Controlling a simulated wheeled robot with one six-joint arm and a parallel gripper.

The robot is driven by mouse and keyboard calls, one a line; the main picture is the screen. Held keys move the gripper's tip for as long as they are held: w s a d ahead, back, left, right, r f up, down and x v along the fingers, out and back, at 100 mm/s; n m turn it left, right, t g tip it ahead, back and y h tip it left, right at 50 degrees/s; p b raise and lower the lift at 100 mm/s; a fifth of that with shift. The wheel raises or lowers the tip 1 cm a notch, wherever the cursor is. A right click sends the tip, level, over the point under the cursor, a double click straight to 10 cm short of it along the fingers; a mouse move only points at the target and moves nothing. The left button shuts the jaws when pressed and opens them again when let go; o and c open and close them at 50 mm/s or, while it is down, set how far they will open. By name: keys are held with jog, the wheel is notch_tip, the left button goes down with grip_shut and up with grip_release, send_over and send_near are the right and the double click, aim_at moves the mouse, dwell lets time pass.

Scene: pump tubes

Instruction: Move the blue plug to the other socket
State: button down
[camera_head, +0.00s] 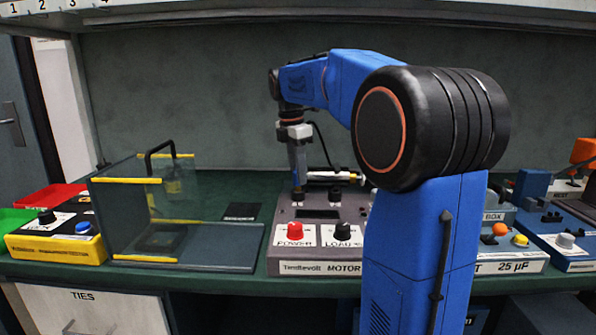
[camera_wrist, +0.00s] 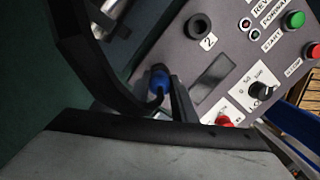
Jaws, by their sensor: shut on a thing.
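The blue plug (camera_wrist: 159,77) shows in the wrist view between the fingertips of my gripper (camera_wrist: 163,88). My gripper is shut on it, and a black cable curves up past it to the left. Whether the plug sits in a socket or just above one is hidden. A black round socket marked 2 (camera_wrist: 200,26) is empty on the grey motor panel. In the head view my gripper (camera_head: 298,186) points down over the left rear of the motor box (camera_head: 317,236), with socket 2 (camera_head: 335,193) to its right. The plug is not distinguishable there.
A clear guard box with yellow edges (camera_head: 140,181) stands left of the motor box. A red power knob (camera_head: 295,231) and black load knob (camera_head: 343,231) stand at its front. A silver cylinder (camera_head: 330,176) lies behind. A capacitor box (camera_head: 510,267) is right, partly behind my arm.

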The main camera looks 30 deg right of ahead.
jog(key=shift+f, duration=0.9)
jog(key=c, duration=1.4)
grip_release()
jog(key=shift+f, duration=0.1)
jog(key=r, duration=0.5)
jog(key=a+r, duration=0.1)
jog(key=r, duration=0.5)
jog(key=a+r, duration=0.1)
jog(key=r, duration=0.5)
jog(key=shift+w+r, duration=0.1)
jog(key=shift+r, duration=0.05)
